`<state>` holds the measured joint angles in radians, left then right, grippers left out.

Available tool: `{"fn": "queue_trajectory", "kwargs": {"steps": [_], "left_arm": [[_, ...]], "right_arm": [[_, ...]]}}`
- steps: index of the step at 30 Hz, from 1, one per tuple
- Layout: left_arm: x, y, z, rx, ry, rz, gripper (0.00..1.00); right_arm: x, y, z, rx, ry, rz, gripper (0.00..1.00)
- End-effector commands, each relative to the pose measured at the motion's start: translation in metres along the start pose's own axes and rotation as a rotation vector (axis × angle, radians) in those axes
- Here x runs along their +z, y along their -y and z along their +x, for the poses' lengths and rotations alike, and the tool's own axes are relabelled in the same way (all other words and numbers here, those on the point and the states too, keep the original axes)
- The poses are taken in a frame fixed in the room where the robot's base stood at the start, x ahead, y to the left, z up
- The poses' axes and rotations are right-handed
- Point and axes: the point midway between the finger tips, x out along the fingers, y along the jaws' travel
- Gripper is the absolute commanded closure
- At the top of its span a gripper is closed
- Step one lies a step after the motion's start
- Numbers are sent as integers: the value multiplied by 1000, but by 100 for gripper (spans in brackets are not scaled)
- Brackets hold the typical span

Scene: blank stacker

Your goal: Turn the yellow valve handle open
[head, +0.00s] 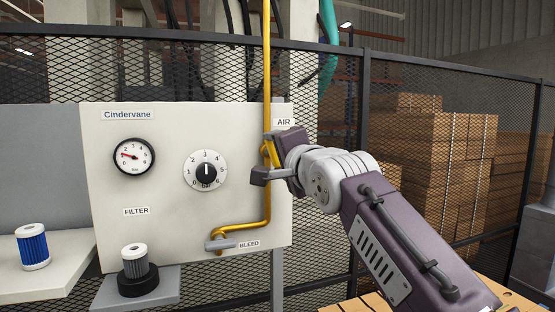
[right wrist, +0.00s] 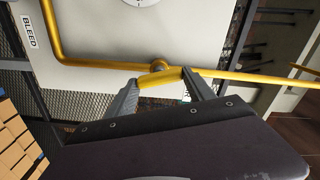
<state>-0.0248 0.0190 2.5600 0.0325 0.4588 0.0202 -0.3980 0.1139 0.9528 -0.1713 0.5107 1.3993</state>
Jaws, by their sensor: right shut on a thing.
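The yellow valve handle (head: 274,154) is on the yellow pipe under the AIR label, at the panel's right side. In the right wrist view the handle (right wrist: 161,77) spans between the two fingers and runs nearly along the pipe, slightly tilted. My right gripper (head: 269,158) is shut on the handle; its fingers also show in the right wrist view (right wrist: 163,86). The gripper partly hides the handle in the head view. My left gripper is not in view.
The pale panel (head: 185,245) carries a pressure gauge (head: 134,156), a numbered dial (head: 206,170) and a grey bleed lever (head: 220,244). A blue filter (head: 32,247) stands on the left shelf. A grey filter (head: 134,262) sits in a black holder. Mesh fencing stands behind.

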Motion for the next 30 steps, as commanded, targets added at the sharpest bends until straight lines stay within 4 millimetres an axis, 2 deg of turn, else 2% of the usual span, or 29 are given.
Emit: {"fn": "queue_trajectory", "kwargs": {"steps": [6,15,30], "left_arm": [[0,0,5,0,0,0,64],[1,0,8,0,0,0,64],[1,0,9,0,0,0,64]], "right_arm": [[0,-1,0,-1,0,156,79],[0,-1,0,-2,-1,292,79],[0,0,0,-3,-1,339,79]]}}
